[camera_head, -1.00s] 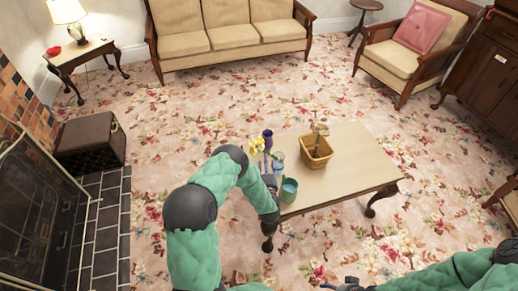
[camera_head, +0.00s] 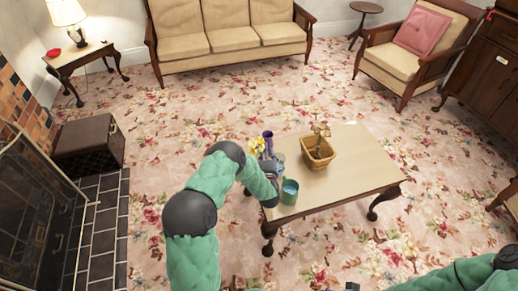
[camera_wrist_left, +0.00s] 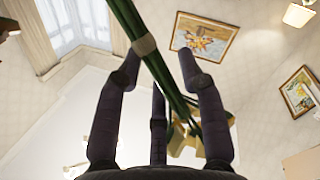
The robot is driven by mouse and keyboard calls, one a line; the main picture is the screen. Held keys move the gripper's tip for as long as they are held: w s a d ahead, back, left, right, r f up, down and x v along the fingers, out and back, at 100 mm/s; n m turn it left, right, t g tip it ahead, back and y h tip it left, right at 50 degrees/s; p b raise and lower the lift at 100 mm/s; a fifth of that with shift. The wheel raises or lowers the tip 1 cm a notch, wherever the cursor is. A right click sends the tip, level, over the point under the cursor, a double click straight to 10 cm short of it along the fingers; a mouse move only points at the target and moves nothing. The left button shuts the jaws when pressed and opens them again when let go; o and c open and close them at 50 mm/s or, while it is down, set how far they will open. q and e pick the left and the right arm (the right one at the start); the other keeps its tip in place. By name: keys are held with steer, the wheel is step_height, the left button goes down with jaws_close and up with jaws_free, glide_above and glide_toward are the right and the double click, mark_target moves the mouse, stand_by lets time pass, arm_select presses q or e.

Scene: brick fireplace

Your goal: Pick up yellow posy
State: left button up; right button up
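My left gripper (camera_head: 272,172) is at the table's left edge, close beside the posy and partly hidden by my own arm. In the left wrist view, its dark fingers (camera_wrist_left: 158,58) stand apart, with long green stems (camera_wrist_left: 172,80) crossing diagonally between them. A yellowish part (camera_wrist_left: 185,140) shows behind the right finger. Whether the fingers touch the stems is unclear. Only a dark bit of my right gripper (camera_head: 352,286) shows at the bottom edge.
The coffee table (camera_head: 350,165) also holds a teal cup (camera_head: 289,191) close to my left gripper and a wicker basket (camera_head: 318,154). A sofa (camera_head: 230,35), an armchair (camera_head: 415,50) and a brown box (camera_head: 90,145) stand around it. Carpet around the table is clear.

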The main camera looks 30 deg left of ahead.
arm_select(q)
jaws_close()
